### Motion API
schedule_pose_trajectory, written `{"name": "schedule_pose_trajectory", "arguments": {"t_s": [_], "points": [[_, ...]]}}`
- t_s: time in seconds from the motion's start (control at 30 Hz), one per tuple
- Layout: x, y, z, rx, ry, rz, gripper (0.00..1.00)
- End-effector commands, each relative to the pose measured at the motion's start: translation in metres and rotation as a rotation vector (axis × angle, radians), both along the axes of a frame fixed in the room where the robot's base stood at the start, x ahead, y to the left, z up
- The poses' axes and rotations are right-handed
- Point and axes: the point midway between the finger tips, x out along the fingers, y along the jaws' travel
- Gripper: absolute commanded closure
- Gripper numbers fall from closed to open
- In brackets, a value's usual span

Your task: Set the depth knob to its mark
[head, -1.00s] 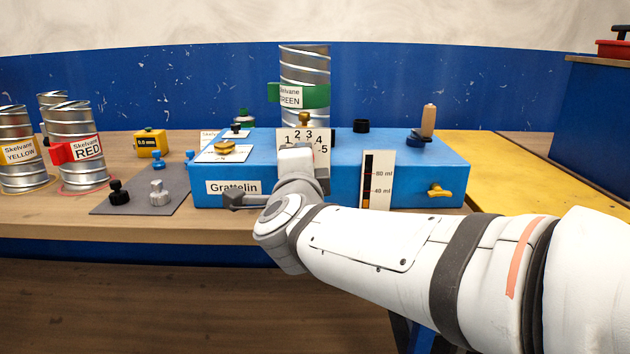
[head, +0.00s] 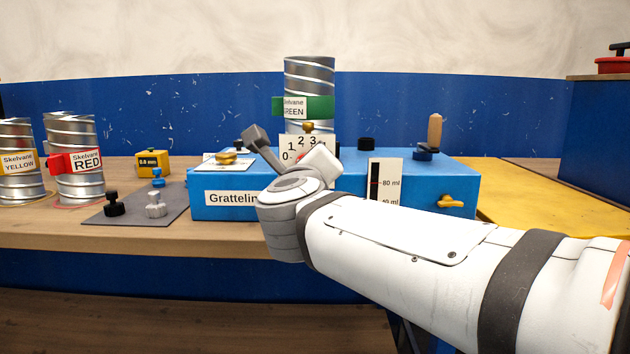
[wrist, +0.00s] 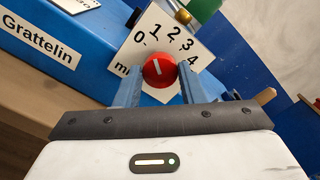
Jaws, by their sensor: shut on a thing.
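The depth knob (wrist: 160,70) is a red round knob with a white line on its face. It sits in front of a white dial plate (wrist: 149,52) numbered from 0 upward. The line seems to lean up and left, toward the low numbers; its exact reading is too small to tell. My gripper (wrist: 158,74) has one blue finger on each side of the knob and is shut on it.
The machine also carries a brass knob (head: 227,158), a black cap (head: 366,144), a wooden-handled lever (head: 434,135) and a yellow tap (head: 451,201). A level gauge (head: 385,180) stands right of my wrist. A green-banded duct (head: 308,80) rises behind. A grey mat (head: 135,208) holds small knobs at left.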

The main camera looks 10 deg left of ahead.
Motion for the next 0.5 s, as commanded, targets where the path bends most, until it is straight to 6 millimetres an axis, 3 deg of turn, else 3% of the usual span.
{"name": "schedule_pose_trajectory", "arguments": {"t_s": [0.5], "points": [[0.0005,-0.0007,-0.0015,0.166,0.042,-0.002,0.87]]}}
